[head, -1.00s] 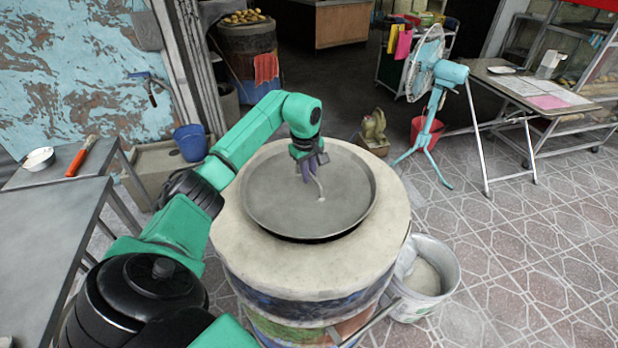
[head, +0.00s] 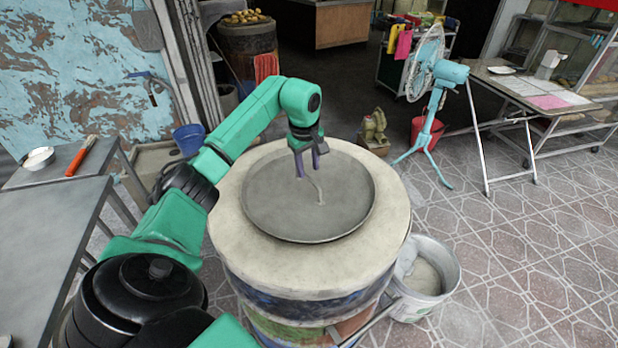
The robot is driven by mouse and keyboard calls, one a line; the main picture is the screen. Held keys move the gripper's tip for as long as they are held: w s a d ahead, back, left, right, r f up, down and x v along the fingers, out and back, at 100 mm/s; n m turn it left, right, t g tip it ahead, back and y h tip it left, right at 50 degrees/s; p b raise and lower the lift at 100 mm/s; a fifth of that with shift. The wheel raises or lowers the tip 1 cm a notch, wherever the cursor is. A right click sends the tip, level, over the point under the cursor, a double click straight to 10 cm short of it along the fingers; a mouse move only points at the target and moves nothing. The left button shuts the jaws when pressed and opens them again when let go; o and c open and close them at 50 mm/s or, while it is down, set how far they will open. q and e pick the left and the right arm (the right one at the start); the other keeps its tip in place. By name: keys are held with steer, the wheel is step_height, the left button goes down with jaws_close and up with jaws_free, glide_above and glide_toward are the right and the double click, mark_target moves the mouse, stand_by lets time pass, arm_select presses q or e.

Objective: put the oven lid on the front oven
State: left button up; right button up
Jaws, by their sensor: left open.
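The round grey oven lid (head: 275,205) lies flat over the top of the front oven (head: 235,240), with the oven's pale rim showing all around it. The lid's thin curved handle (head: 318,188) stands near its middle. My left gripper (head: 308,172) is open just above the handle, its two purple-grey fingers apart and pointing down. The fingers look clear of the handle, though the exact gap is hard to judge. My right gripper is not in view.
A white bucket (head: 440,290) stands right of the oven. A metal table (head: 40,240) is at the left, with a bowl (head: 38,158) on it. A blue bucket (head: 190,140) and a turquoise fan (head: 435,75) stand farther back. Tiled floor at the right is open.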

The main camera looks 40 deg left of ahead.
arm_select(q)
step_height(320, 180, up, 7)
steer(key=s, duration=0.1)
steer(key=shift+d+f, duration=0.15)
steer(key=shift+d, duration=0.05)
steer(key=shift+s, duration=0.1)
